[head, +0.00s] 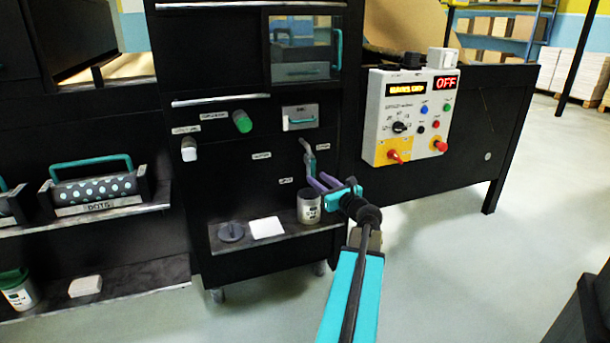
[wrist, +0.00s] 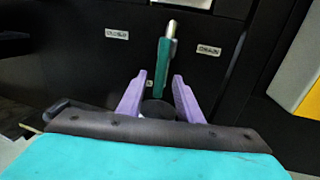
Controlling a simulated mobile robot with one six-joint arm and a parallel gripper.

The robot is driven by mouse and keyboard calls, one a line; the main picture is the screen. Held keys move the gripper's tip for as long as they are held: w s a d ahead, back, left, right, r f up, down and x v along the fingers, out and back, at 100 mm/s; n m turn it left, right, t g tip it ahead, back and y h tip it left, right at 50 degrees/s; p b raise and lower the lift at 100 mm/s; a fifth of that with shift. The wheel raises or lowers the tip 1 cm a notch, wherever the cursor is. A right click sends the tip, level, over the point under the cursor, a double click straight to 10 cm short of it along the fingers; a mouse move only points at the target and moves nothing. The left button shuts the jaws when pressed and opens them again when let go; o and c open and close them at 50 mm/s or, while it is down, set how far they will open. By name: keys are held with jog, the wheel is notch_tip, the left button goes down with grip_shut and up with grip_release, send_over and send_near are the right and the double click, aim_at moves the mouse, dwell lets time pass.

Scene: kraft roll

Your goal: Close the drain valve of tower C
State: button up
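A small lever valve with a teal handle and a bare metal end (wrist: 164,66) stands nearly upright on the black front panel in the wrist view. It shows as a short tilted lever in the head view (head: 309,157), beside a small label that seems to read DRAIN (wrist: 209,50). My gripper (head: 318,179) has purple fingers. It is open, just below and in front of the lever. In the wrist view the fingers (wrist: 159,76) stand apart, with the lever's lower part appearing between their tips. I cannot tell whether they touch it. No tower letter is readable.
A labelled can (head: 309,207) stands on the shelf (head: 285,241) below my gripper, beside a white block (head: 266,228) and a dark disc (head: 231,231). A control box (head: 408,112) reading OFF is at the right. Green (head: 242,121) and white (head: 189,149) knobs are at the left.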

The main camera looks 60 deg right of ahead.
jog(key=b+x, duration=0.2)
jog(key=x, duration=0.6)
jog(key=shift+w, duration=0.2)
jog(key=shift+d, duration=0.1)
